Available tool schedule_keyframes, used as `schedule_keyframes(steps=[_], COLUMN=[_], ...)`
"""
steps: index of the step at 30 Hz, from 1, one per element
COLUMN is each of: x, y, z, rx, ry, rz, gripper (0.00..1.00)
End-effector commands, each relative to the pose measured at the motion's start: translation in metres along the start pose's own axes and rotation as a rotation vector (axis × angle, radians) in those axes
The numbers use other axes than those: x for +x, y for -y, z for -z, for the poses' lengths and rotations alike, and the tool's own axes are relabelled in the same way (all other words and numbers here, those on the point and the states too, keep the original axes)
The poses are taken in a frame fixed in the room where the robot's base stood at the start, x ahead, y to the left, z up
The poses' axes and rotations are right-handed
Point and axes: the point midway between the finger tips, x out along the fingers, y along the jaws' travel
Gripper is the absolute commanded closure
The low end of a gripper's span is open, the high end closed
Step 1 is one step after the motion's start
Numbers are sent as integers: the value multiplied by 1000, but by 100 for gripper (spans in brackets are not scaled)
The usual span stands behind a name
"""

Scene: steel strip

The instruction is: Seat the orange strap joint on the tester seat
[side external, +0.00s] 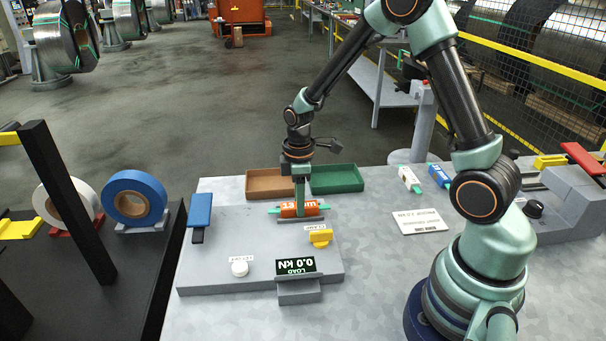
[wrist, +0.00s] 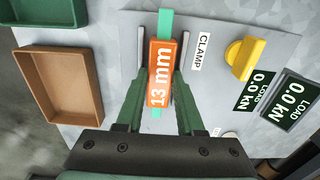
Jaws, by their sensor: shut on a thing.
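The orange strap joint (side external: 290,210), marked 13 mm with green strap ends, is at the tester seat (side external: 300,221) on the grey tester plate. In the wrist view the orange joint (wrist: 161,75) lies lengthwise between two thin grey rails of the seat (wrist: 186,52). My gripper (side external: 303,205) points down over it. In the wrist view my gripper's green fingers (wrist: 160,92) are shut on the joint's two sides. Whether the joint's underside touches the seat cannot be told.
The yellow clamp knob (side external: 320,236) stands just in front of the seat. The load display (side external: 295,266) reads 0.0 kN. A brown tray (side external: 268,184) and a green tray (side external: 338,178) lie behind. White (side external: 409,178) and blue (side external: 438,174) joints lie to the right.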

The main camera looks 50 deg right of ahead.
Motion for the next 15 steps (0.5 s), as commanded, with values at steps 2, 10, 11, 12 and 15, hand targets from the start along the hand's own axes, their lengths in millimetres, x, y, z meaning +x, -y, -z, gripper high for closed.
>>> schedule_keyframes(steps=[2, 10, 11, 12, 15], x=[1, 1, 1, 0, -5], y=[0, 0, 0, 0, 0], z=[0, 0, 0, 0, 0], rx=[0, 0, 0, 0, 0], ry=[0, 0, 0, 0, -1], rz=[0, 1, 1, 0, -1], gripper=[56, 28, 28, 28, 28])
